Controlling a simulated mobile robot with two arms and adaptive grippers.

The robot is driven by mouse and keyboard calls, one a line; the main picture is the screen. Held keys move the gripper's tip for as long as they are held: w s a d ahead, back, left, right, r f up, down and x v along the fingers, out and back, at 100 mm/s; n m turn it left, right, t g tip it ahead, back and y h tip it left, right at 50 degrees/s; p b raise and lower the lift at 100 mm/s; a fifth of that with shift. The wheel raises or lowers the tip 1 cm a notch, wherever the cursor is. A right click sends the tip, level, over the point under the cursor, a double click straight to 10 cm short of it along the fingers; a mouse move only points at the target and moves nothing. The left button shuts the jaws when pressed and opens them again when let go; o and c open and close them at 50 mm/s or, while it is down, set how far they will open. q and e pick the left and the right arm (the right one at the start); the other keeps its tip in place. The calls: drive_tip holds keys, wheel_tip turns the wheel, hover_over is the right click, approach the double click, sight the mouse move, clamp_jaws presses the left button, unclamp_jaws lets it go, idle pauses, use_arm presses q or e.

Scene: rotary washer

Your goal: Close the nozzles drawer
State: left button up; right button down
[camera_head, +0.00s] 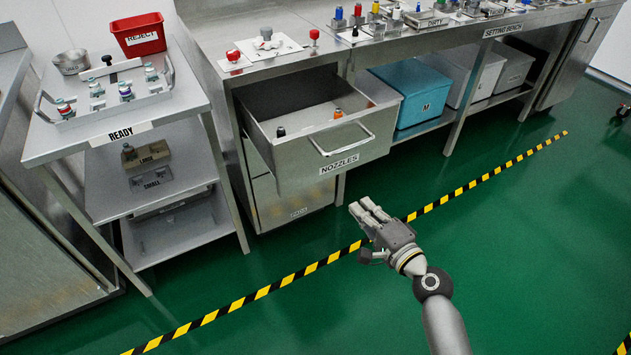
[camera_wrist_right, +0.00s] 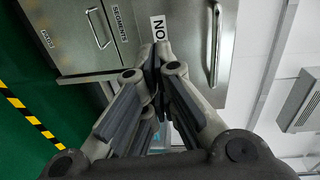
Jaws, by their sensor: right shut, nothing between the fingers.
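The nozzles drawer (camera_head: 295,170) is pulled out of the steel bench in the head view, with a few small nozzles inside. Its front carries a bar handle (camera_head: 340,142) and a NOZZLES label (camera_head: 339,163). My right gripper (camera_head: 362,207) is shut and empty, in front of and below the drawer front, apart from it in the head view. In the right wrist view the shut fingers (camera_wrist_right: 152,62) cover part of the drawer's label, and the handle (camera_wrist_right: 215,45) shows to their right. My left gripper is not in view.
A READY trolley (camera_head: 120,130) with a tray and a red REJECT bin (camera_head: 139,34) stands left of the bench. A blue box (camera_head: 412,92) sits on the shelf right of the drawer. Green floor with a yellow-black stripe (camera_head: 290,279) is clear in front.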

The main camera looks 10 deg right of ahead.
wheel_tip(320, 180, up, 3)
approach(329, 162)
drive_tip(key=w+a+r, duration=0.2)
drive_tip(key=w+a, duration=0.1)
drive_tip(key=w, duration=0.2)
drive_tip(key=shift+w+a+f+t+y, duration=0.2)
drive_tip(key=shift+w+f+t+y, duration=0.1)
drive_tip(key=shift+t+y, duration=0.1)
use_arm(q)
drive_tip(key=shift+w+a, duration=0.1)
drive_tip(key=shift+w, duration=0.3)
use_arm(e)
drive_tip(key=shift+w+a, duration=0.15)
drive_tip(key=shift+w, duration=0.25)
use_arm(q)
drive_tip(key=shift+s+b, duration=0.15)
drive_tip(key=shift+b, duration=0.15)
use_arm(e)
drive_tip(key=shift+w+r, duration=0.1)
